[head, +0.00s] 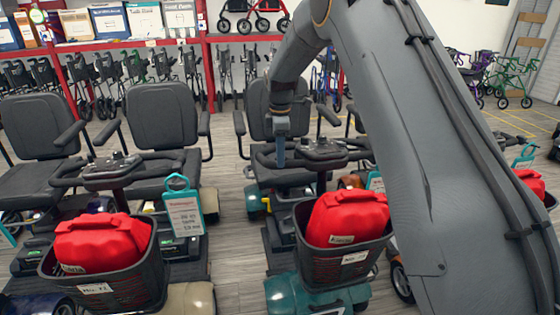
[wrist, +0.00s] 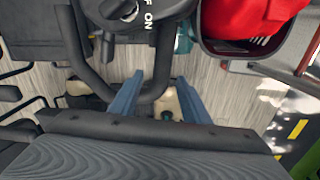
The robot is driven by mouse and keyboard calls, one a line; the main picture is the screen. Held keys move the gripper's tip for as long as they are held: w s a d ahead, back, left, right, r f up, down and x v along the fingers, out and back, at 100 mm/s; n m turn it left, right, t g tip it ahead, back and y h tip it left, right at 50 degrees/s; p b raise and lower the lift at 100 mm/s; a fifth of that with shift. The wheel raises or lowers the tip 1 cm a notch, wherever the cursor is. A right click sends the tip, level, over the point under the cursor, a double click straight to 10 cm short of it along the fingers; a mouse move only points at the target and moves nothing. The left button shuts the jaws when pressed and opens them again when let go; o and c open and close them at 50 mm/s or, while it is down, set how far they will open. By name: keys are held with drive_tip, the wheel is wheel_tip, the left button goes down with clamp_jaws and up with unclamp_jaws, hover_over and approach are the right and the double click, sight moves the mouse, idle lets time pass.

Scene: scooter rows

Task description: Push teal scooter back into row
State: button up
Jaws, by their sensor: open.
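The teal scooter (head: 295,292) stands in the middle of the head view, with its front basket (head: 335,268) towards me. A red bag (head: 347,217) fills the basket. Its tiller head (head: 322,155) and black seat (head: 262,122) are behind, partly covered by my arm. My gripper (head: 279,160) points down between seat and tiller. In the wrist view my gripper (wrist: 160,82) is open, its two blue fingers apart. A black loop handle (wrist: 158,88) below the ON/OFF dial (wrist: 125,10) appears between or just beyond the fingers; contact cannot be told.
Another scooter with a red bag in its basket (head: 110,285) stands close on the left. An orange-trimmed scooter (head: 400,280) is close on the right, mostly behind my arm. Red shelving (head: 210,75) and rows of rollators stand behind. A strip of wooden floor (head: 232,255) shows between the scooters.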

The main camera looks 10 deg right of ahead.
wheel_tip(320, 180, up, 5)
drive_tip(key=shift+s+r+b, duration=0.1)
drive_tip(key=shift+s+b, duration=0.05)
drive_tip(key=shift+b, duration=0.3)
drive_tip(key=shift+s, duration=0.1)
drive_tip(key=s+d+f+m, duration=0.2)
drive_tip(key=s+m, duration=0.3)
drive_tip(key=s, duration=0.8)
drive_tip(key=s+d+f+m, duration=0.2)
drive_tip(key=s+d+m, duration=0.2)
drive_tip(key=s, duration=0.9)
drive_tip(key=s+d+f+m, duration=0.2)
drive_tip(key=s+m, duration=0.6)
drive_tip(key=s, duration=0.4)
drive_tip(key=shift+s+d, duration=0.4)
drive_tip(key=shift+d, duration=0.3)
drive_tip(key=shift+c, duration=0.5)
